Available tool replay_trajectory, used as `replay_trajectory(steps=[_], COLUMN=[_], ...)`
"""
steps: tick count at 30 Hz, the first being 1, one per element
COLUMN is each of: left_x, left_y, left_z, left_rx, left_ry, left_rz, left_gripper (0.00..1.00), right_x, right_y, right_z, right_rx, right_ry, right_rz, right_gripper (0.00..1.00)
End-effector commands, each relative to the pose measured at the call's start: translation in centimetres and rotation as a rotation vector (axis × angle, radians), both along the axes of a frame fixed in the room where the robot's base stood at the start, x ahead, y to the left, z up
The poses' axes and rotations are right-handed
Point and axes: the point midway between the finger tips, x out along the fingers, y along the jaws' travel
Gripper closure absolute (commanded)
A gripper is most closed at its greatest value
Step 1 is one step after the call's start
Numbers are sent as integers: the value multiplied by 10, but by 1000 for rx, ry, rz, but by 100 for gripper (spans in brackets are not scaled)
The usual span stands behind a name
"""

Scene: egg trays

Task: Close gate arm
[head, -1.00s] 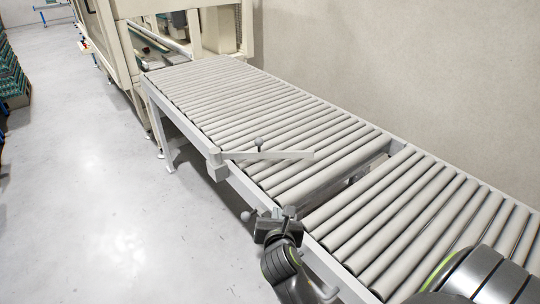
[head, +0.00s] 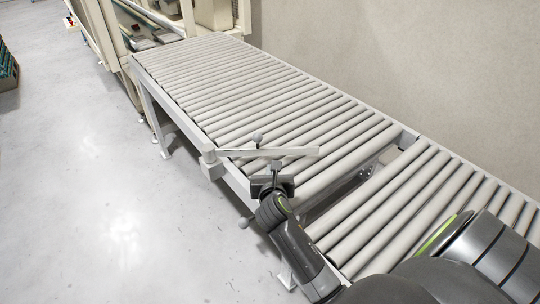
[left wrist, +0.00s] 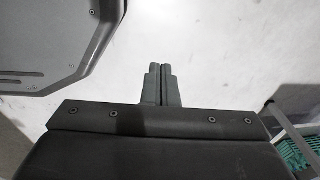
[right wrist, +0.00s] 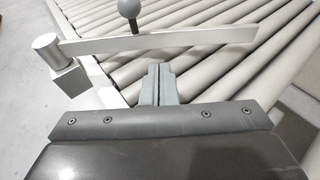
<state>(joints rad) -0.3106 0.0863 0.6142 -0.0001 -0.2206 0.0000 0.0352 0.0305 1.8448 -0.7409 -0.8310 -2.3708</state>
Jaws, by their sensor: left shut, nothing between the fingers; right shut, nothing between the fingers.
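The gate arm (head: 232,153) is a pale flat bar that reaches from a post (head: 209,163) at the conveyor's near edge out over the rollers. A grey ball knob (head: 257,137) stands on it. In the right wrist view the gate arm (right wrist: 185,41) spans the upper part, with the knob (right wrist: 127,8) on top. My right gripper (head: 276,168) is shut and empty, close to the bar on its near side; I cannot tell if they touch. Its fingertips (right wrist: 159,68) show below the bar. My left gripper (left wrist: 161,68) is shut and empty above the floor, outside the head view.
The roller conveyor (head: 228,92) runs from a machine frame (head: 205,14) at the back to the lower right, with a gap (head: 352,187) between two sections. A wall (head: 400,60) stands behind it. Green items (left wrist: 290,155) show in the left wrist view.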

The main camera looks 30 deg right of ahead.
Motion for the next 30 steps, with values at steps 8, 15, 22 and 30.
replay_trajectory(steps=[8, 15, 22, 30], left_x=[7, 18, 17, 12], left_y=[-1, -7, -8, -7], left_z=[-2, -1, -1, -1], left_rx=[-2, -9, -9, -9], left_ry=[-8, -26, -25, -19], left_rz=[-2, -2, -1, -1], left_gripper=[100, 100, 100, 100], right_x=[43, 64, 68, 67], right_y=[-27, -40, -42, -43], right_z=[-11, -12, -13, -12], right_rx=[-3, 0, 1, 0], right_ry=[-2, 0, 2, 1], right_rz=[1, 1, 1, 2], right_gripper=[100, 100, 100, 100])
